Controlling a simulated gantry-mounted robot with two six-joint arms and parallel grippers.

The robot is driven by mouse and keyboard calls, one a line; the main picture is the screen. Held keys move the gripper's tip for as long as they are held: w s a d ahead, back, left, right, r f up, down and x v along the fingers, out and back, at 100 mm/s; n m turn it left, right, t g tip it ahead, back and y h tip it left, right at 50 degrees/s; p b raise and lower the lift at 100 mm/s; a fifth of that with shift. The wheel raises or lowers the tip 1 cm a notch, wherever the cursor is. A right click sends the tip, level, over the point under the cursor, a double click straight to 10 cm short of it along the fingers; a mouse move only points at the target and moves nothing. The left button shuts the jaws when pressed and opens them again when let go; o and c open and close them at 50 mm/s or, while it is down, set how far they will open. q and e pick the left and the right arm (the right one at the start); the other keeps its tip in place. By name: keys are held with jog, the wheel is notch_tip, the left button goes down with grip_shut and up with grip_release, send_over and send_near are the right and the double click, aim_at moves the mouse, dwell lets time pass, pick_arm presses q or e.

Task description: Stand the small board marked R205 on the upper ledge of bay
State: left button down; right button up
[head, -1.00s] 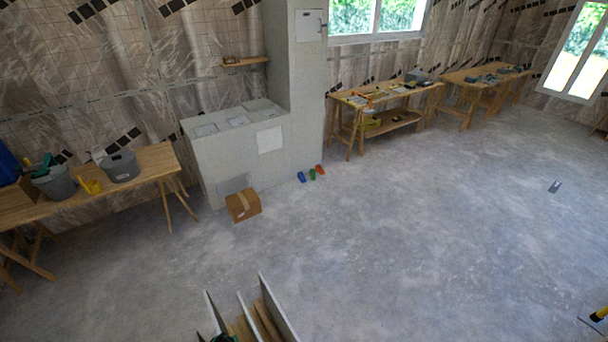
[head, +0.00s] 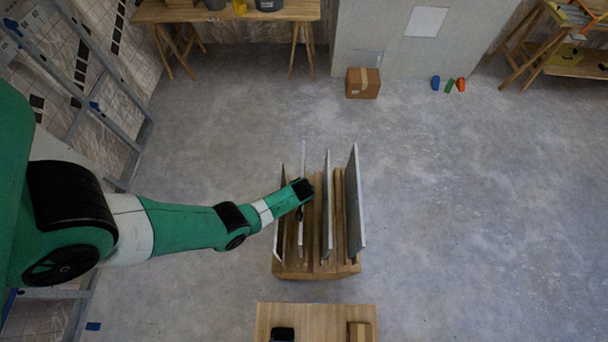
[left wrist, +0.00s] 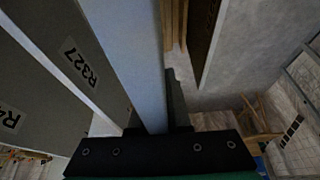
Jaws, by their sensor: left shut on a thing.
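Several upright boards stand in slots of a wooden rack (head: 290,271) on the floor. A neighbouring board (left wrist: 75,65) is marked R327. Another board (left wrist: 15,115) at the far left shows a partly cut-off mark starting with R. I cannot see R205 or the bay's upper ledge. My right gripper is not in view.
A small wooden table (head: 316,318) is in front of the rack. A cardboard box (head: 363,83) sits by the grey block (head: 385,45). A ladder-like metal frame (head: 110,95) stands at left. Floor right of the rack is clear.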

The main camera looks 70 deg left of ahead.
pick_arm(q)
notch_tip(320, 180, down, 12)
jog(key=b, duration=1)
jog(key=c, duration=1.3)
grip_release()
jog(key=o, duration=0.4)
jog(key=shift+o, duration=0.2)
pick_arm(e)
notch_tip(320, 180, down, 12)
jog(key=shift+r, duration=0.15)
pick_arm(q)
jog(key=shift+r, duration=0.1)
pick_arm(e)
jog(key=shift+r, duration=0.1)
pick_arm(q)
jog(key=p+v, duration=1.1)
jog(key=p, duration=0.1)
jog(key=shift+d+r, duration=0.2)
jog(key=shift+d, duration=0.1)
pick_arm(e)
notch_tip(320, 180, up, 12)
